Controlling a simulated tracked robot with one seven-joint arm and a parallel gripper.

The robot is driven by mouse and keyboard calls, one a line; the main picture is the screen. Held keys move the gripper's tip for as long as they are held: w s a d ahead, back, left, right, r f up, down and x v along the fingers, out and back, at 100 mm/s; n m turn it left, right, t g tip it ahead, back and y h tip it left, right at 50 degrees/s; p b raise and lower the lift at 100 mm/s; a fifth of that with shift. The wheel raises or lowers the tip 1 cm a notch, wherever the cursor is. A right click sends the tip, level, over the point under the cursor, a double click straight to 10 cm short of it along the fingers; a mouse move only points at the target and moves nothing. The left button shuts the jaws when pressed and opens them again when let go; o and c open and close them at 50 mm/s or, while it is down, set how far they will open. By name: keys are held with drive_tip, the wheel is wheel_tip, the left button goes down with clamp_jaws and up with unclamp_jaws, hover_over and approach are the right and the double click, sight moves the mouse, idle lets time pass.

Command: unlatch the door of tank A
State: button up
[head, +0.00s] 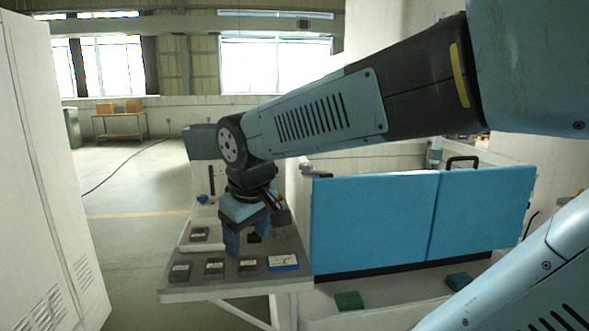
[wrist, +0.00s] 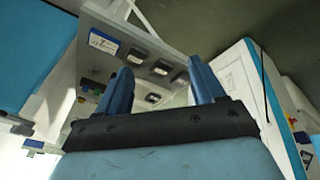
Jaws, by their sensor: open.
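A tank front with two blue door panels stands right of my gripper in the head view: a left panel (head: 372,225) and a right panel (head: 482,212). No letter A is readable on either. A small grey fitting (head: 320,172) sits at the left panel's top left corner; I cannot tell if it is a latch. A black handle (head: 462,160) rises behind the right panel's top edge. Both panels look closed. My gripper (head: 245,240) points down over a grey shelf, left of the doors and apart from them. It is open and empty; its blue fingers show in the wrist view (wrist: 163,85).
The grey shelf (head: 230,287) carries several dark blocks (head: 214,268) and a blue-and-white box (head: 283,262). Green blocks (head: 349,300) lie on the ledge below the doors. A white cabinet (head: 45,180) stands at the left. Open floor (head: 130,250) lies between cabinet and shelf.

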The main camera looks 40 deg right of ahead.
drive_tip(key=w+d+f+n+g+h, duration=0.3)
drive_tip(key=w+d+f+n+h, duration=0.15)
drive_tip(key=d, duration=0.35)
drive_tip(key=n+g+h, duration=0.3)
drive_tip(key=n+h, duration=0.7)
drive_tip(key=h, duration=0.2)
approach(305, 164)
drive_tip(key=shift+t+h, duration=0.25)
drive_tip(key=shift+t, duration=0.15)
drive_tip(key=d, duration=0.3)
drive_tip(key=d+f, duration=0.1)
drive_tip(key=d, duration=0.3)
drive_tip(key=s+d, duration=0.1)
drive_tip(key=d, duration=0.2)
drive_tip(key=shift+s+d+f, duration=0.15)
drive_tip(key=shift+d+f, duration=0.05)
drive_tip(key=shift+c, duration=0.2)
drive_tip(key=c, duration=0.9)
drive_tip(key=shift+a, duration=0.2)
drive_tip(key=shift+c, duration=0.5)
drive_tip(key=shift+d+r, duration=0.1)
